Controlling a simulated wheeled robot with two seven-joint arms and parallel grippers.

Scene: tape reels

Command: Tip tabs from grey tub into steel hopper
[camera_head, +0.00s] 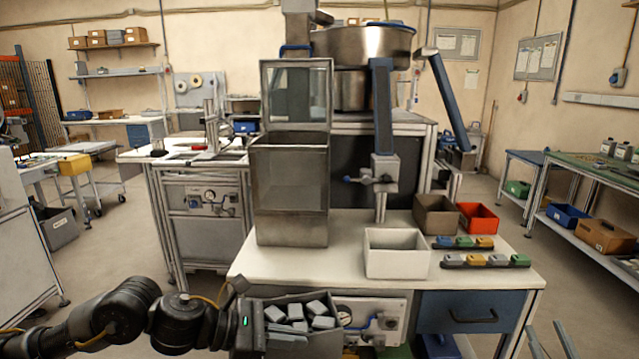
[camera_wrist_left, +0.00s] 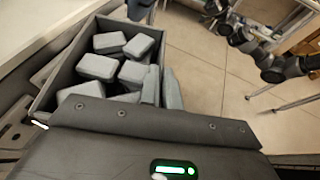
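The grey tub (camera_head: 330,343) holds several grey tabs (camera_head: 298,310) and hangs in front of the table's front edge. In the left wrist view the tub (camera_wrist_left: 72,68) is slightly tilted, with the tabs (camera_wrist_left: 97,66) inside. My left gripper (camera_head: 282,332) is shut on the tub's near wall, one finger inside and one outside. The steel hopper (camera_head: 290,228) stands on the table's left side, above and behind the tub, with its clear lid (camera_head: 297,95) raised. My right gripper (camera_head: 542,323) is at the bottom right edge, its two fingers apart and empty, mostly cut off.
The white bin (camera_head: 397,262) stands on the table (camera_head: 350,222) right of the hopper. A brown bin (camera_head: 436,214), a red bin (camera_head: 478,218) and two rows of coloured pieces (camera_head: 485,261) are further right. A bowl feeder (camera_head: 362,45) rises behind. The tabletop before the hopper is clear.

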